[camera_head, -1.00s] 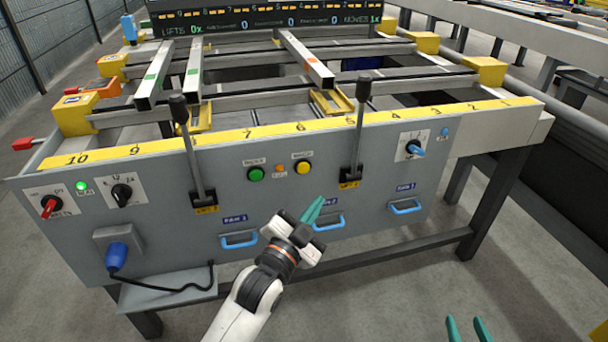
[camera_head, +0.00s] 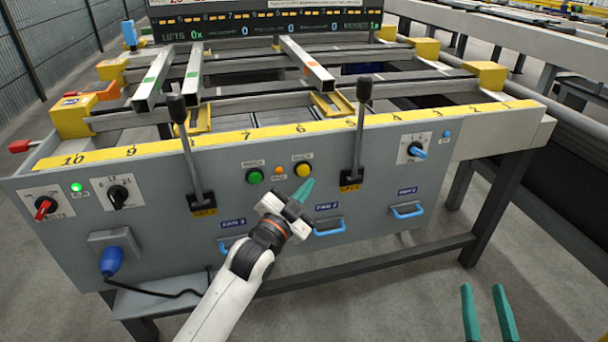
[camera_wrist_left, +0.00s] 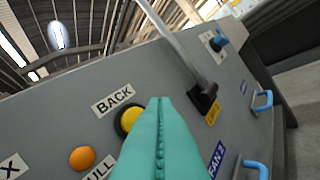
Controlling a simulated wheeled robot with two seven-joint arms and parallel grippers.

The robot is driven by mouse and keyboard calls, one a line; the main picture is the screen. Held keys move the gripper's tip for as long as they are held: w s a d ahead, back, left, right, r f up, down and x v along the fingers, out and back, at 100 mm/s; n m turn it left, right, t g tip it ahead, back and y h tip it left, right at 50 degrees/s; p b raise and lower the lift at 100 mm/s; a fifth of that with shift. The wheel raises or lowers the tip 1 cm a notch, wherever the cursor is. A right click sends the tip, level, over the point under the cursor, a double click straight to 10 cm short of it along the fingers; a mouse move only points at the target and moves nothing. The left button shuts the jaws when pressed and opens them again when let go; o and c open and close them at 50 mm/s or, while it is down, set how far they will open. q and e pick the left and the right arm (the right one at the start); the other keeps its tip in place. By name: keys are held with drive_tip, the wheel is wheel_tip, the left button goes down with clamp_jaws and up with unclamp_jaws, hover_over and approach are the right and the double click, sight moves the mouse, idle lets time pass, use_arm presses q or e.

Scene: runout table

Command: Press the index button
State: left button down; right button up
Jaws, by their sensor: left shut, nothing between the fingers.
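The index button is the green one (camera_head: 255,177) on the grey panel. Its label is too small to read in the head view; a label ending in X (camera_wrist_left: 8,166) shows in the wrist view. A yellow button (camera_head: 303,171) sits to its right, and the wrist view shows it (camera_wrist_left: 128,118) under a BACK label. My left gripper (camera_head: 307,184) is shut and empty, its teal fingertips just below the yellow button and right of the green one. They cover part of the yellow button in the wrist view; contact cannot be told. My right gripper (camera_head: 488,300) is open and empty at bottom right.
An orange lamp (camera_head: 279,171) sits between the buttons. Blue drawer handles (camera_head: 329,228) lie below. A black knob (camera_head: 118,197) and a red-handled knob (camera_head: 44,208) are further left.

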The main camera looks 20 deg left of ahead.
sight(303, 170)
use_arm(q)
drive_tip(key=shift+w+a, duration=0.55)
drive_tip(key=shift+w, duration=0.2)
use_arm(e)
drive_tip(key=shift+f, duration=0.1)
use_arm(q)
drive_tip(key=shift+r, duration=0.1)
idle(1.4)
drive_tip(key=shift+w+a+p, duration=0.2)
drive_tip(key=shift+w+p, duration=0.1)
drive_tip(key=shift+w, duration=0.05)
use_arm(e)
drive_tip(key=shift+w+d+f+g, duration=0.15)
drive_tip(key=shift+w+f+g, duration=0.05)
drive_tip(key=shift+f+g, duration=0.75)
